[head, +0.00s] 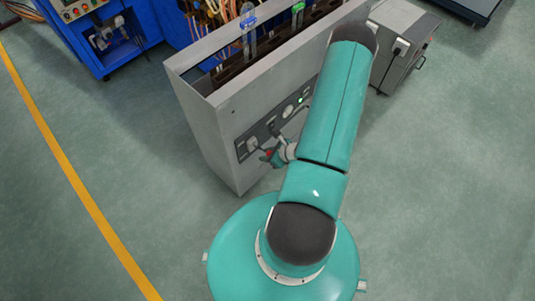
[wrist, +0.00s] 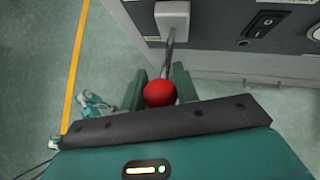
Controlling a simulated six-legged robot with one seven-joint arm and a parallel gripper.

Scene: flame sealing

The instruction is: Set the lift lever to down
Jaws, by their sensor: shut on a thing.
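The lift lever shows in the wrist view as a metal rod with a red ball knob (wrist: 160,93), coming out of a pale block (wrist: 172,20) on the cabinet's front panel. My gripper (wrist: 160,88) has its two green fingers on either side of the lever at the knob, shut on it. In the head view my gripper (head: 273,156) is at the left part of the control panel, and a bit of the red knob (head: 267,155) shows there. My arm hides part of the panel in the head view.
The grey cabinet (head: 212,140) stands in front of me, with clear tubes (head: 248,35) in its open top. A black rocker switch (wrist: 264,24) sits right of the lever. A grey box (head: 405,45) stands at the right. The floor left of the cabinet is clear.

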